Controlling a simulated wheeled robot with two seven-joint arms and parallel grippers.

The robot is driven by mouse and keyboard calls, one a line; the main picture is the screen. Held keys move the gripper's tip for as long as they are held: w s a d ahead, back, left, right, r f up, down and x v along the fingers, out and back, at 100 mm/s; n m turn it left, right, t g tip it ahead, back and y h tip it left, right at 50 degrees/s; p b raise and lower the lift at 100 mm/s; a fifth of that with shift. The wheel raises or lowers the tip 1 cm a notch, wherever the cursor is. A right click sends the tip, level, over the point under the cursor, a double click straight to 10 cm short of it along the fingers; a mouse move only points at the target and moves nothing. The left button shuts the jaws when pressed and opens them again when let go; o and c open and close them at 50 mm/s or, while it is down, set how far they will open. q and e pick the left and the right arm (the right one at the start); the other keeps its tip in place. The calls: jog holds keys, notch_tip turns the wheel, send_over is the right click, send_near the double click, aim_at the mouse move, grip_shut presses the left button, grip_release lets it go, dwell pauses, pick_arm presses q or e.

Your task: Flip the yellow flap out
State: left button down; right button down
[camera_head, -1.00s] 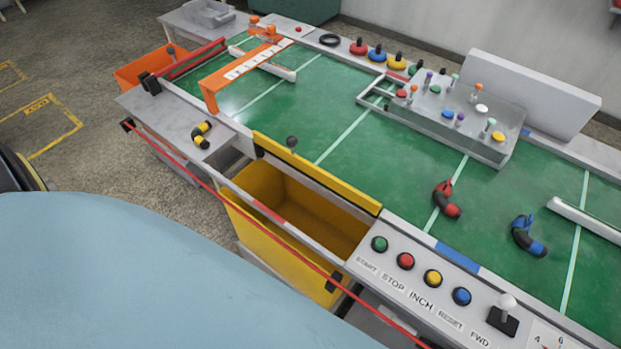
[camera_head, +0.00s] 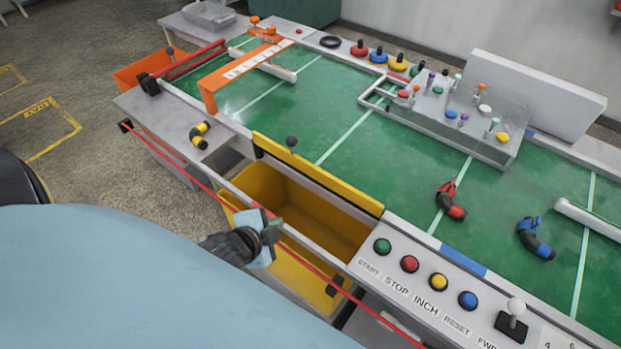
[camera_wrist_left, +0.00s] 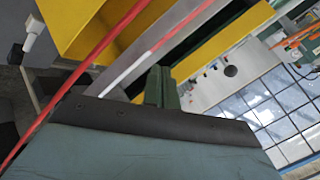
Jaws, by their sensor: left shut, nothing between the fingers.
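The yellow flap (camera_head: 330,178) stands upright as a long strip along the near edge of the green table, above the open yellow bin. A dark round knob (camera_head: 291,142) sits at its upper edge near the left end. The flap also shows in the wrist view as a yellow band (camera_wrist_left: 225,40). My left gripper (camera_head: 271,228) is over the red cord at the bin's near side, apart from the flap. Its fingers (camera_wrist_left: 161,85) are shut and empty, pointing toward the flap side. My right gripper is not in view.
The yellow bin (camera_head: 240,190) is open below the flap. A red cord (camera_head: 180,170) runs along the table's front. A button panel (camera_head: 425,285) lies to the right. Black elbow hoses with red (camera_head: 452,202) and blue (camera_head: 535,240) parts lie on the green surface.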

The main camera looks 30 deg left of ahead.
aim_at(319, 173)
pick_arm(q)
jog(key=r+m+t, duration=0.1)
jog(key=m, duration=0.1)
jog(key=w+a+m+t+h, duration=0.1)
jog(key=m+t, duration=0.1)
jog(key=m, duration=0.1)
jog(key=w+r+m+t+h, duration=0.1)
jog(key=m, duration=0.2)
jog(key=shift+w+a+r, duration=0.2)
jog(key=shift+a+r, duration=0.15)
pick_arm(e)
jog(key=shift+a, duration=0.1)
